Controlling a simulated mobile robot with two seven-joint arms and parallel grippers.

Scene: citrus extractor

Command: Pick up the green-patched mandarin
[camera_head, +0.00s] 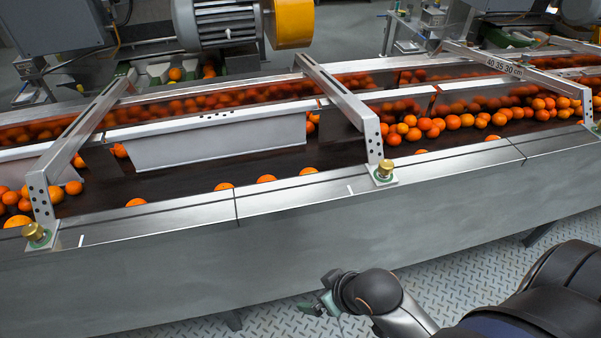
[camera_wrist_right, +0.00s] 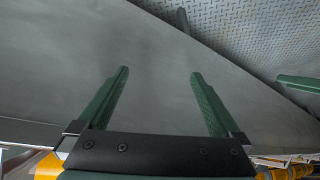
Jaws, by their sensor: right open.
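Many orange mandarins lie on the dark conveyor belt (camera_head: 190,182) in the head view. A few sit close behind the near metal rail, such as one mandarin (camera_head: 136,203) left of centre and another mandarin (camera_head: 266,178) near the middle. I cannot make out a green patch on any of them. My right gripper (camera_head: 318,302) is low in front of the machine's grey side wall, below the rail and apart from the fruit. In the right wrist view my right gripper (camera_wrist_right: 159,82) has its two green fingers spread, with nothing between them.
The conveyor's grey side wall (camera_head: 300,240) stands between my right gripper and the belt. Metal brackets (camera_head: 350,100) with brass knobs (camera_head: 384,168) cross over the belt. A white guide plate (camera_head: 205,145) stands behind the near fruit. Patterned metal floor (camera_head: 455,285) lies in front.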

